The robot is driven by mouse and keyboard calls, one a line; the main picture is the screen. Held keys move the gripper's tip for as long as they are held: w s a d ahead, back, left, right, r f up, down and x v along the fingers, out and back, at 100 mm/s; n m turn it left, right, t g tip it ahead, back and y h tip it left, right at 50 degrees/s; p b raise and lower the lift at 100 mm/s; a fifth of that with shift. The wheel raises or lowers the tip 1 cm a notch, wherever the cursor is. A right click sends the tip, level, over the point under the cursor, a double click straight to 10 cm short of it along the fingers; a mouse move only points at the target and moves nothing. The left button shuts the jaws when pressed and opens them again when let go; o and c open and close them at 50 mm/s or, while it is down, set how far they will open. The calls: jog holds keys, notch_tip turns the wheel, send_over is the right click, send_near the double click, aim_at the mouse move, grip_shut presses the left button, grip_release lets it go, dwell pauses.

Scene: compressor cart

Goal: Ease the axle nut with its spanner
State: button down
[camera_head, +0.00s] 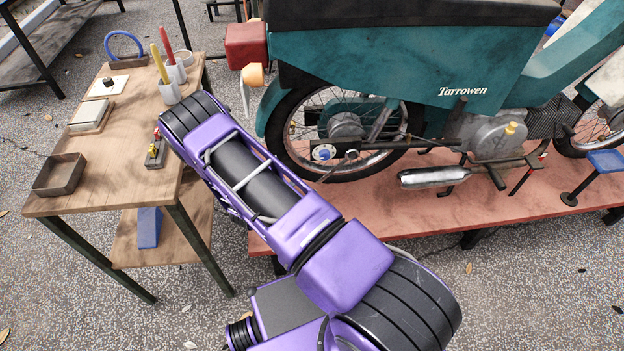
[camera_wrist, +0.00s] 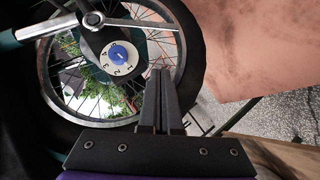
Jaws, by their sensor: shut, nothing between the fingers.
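My gripper (camera_wrist: 160,72) is shut and empty in the wrist view, its fingertips pointing at the rear wheel. In the head view my arm hides it. A bolt-like nut (camera_wrist: 93,18), which looks like the axle nut, sits at the wheel's middle near the top edge of the wrist view. A silver bar (camera_wrist: 48,28) runs left from it and a thinner grey bar right; I cannot tell whether either is the spanner. Beside the nut is a white dial with a blue knob (camera_wrist: 119,55) and numbers, apart from my fingers. It also shows in the head view (camera_head: 323,153).
The teal motorcycle (camera_head: 400,75) stands on a red platform (camera_head: 385,208). The wooden bench (camera_head: 120,135) at left holds a brown tray (camera_head: 60,174), grey cups with yellow (camera_head: 158,62) and red (camera_head: 166,40) handles, and a small block with colored parts (camera_head: 155,150).

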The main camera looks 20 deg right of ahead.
aim_at(332, 171)
jog(key=s+d+f+b+x, duration=0.1)
jog(key=s+b+x, duration=0.1)
jog(key=x, duration=1)
jog(key=shift+d+f, duration=0.25)
jog(key=shift+d, duration=0.05)
jog(key=shift+s, duration=0.15)
